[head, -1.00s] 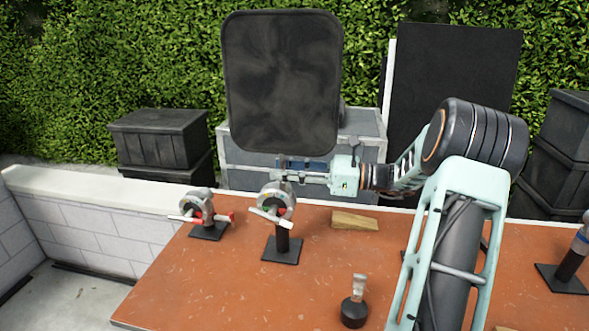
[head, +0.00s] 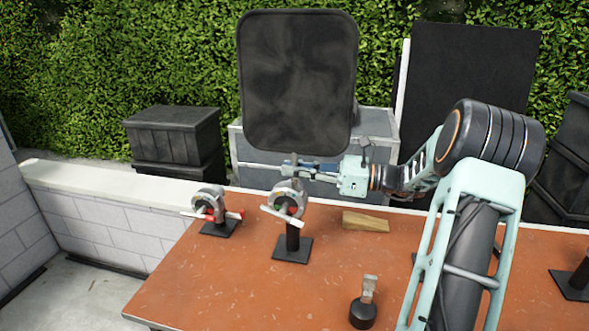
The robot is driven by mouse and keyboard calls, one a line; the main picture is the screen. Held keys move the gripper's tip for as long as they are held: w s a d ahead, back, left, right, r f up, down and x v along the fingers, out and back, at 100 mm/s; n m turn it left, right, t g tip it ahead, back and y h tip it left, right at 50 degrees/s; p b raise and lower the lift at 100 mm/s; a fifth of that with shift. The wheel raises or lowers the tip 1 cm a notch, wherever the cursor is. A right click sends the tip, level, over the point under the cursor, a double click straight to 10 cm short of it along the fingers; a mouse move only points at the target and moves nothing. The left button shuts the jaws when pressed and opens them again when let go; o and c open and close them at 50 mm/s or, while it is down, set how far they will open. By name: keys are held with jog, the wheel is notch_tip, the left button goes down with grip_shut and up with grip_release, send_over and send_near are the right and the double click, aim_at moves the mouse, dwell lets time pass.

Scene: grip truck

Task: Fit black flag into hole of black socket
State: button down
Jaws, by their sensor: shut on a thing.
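The black flag (head: 298,85) is a large rounded dark panel, held upright above the table's back edge. My gripper (head: 297,171) reaches in from the right and is shut on the flag's short stem below the panel. A grip head (head: 289,200) with a pale handle and a green mark stands on a black post and square base, just below my gripper in the picture. A shorter one (head: 209,203) with red handle ends stands to its left. I cannot tell which is the black socket, or whether the stem touches the nearer head; its hole is not clearly seen.
The brown table (head: 220,290) is clear at front left. A wooden wedge (head: 366,221) lies right of the tall stand. A black round-based piece (head: 363,312) stands near the front. A grey case (head: 375,125), black boxes (head: 172,135) and a black panel (head: 470,80) stand behind.

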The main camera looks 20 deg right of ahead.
aim_at(295, 152)
jog(key=shift+r, duration=0.2)
jog(key=shift+r+p, duration=4.2)
jog(key=shift+r, duration=0.2)
jog(key=shift+s+f, duration=0.1)
